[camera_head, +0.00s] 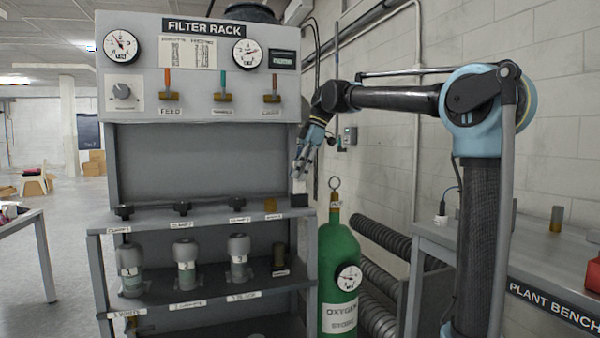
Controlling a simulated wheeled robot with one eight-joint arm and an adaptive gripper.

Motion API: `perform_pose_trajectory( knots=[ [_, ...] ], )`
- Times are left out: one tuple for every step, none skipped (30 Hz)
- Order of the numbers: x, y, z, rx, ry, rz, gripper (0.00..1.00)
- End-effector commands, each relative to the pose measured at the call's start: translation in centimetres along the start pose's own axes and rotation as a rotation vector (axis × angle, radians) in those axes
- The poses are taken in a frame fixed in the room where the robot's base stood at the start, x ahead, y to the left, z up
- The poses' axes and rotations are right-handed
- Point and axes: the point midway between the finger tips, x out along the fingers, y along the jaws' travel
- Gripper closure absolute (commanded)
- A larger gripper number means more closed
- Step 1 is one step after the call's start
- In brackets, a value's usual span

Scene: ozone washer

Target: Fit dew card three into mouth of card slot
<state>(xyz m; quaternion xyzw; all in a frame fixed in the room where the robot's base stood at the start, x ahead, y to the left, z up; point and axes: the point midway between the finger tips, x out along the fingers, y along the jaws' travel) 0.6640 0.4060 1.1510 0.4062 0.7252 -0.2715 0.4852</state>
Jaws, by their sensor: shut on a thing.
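My gripper (299,170) points down at the right end of the rack's upper ledge, its fingers shut. A small pale piece (299,186), which looks like the dew card, shows just below the fingertips. It is upright over a dark block (299,200) at the ledge's right end, which may be the card slot. The slot's mouth is too small to make out, and I cannot tell whether the card touches it or is inside. Any number on the card is unreadable.
The filter rack (150,165) has gauges and several levers above. Dark clamp knobs (182,208) and a brown piece (270,205) are on the ledge. Grey canisters (185,262) stand below. A green oxygen cylinder (337,255) is close at right, before the plant bench (550,270).

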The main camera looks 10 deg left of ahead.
Motion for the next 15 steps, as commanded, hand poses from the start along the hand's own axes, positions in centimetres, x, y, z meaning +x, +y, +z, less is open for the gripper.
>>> perform_pose_trajectory(
  knots=[
    [0.10, -0.01, 0.04, 0.000, 0.000, 0.000, 1.00],
    [0.16, -0.01, 0.06, 0.000, 0.000, 0.000, 1.00],
    [0.24, -0.01, 0.09, 0.000, 0.000, 0.000, 1.00],
    [0.29, -0.01, 0.12, 0.000, 0.000, 0.000, 1.00],
    [0.35, -0.01, 0.14, 0.000, 0.000, 0.000, 1.00],
    [0.43, -0.01, 0.17, 0.000, 0.000, 0.000, 1.00],
    [0.49, -0.01, 0.20, 0.000, 0.000, 0.000, 1.00],
    [0.55, -0.01, 0.22, 0.000, 0.000, 0.000, 1.00],
    [0.63, -0.01, 0.25, 0.000, 0.000, 0.000, 1.00],
    [0.68, -0.02, 0.28, 0.000, 0.000, 0.000, 1.00],
    [0.74, -0.02, 0.30, 0.000, 0.000, 0.000, 1.00],
    [0.81, -0.02, 0.33, 0.000, 0.000, 0.000, 1.00],
    [0.87, -0.02, 0.35, 0.000, 0.000, 0.000, 1.00],
    [0.92, -0.02, 0.37, 0.000, 0.000, 0.000, 1.00],
    [0.99, -0.02, 0.40, 0.000, 0.000, 0.000, 1.00]
  ],
)
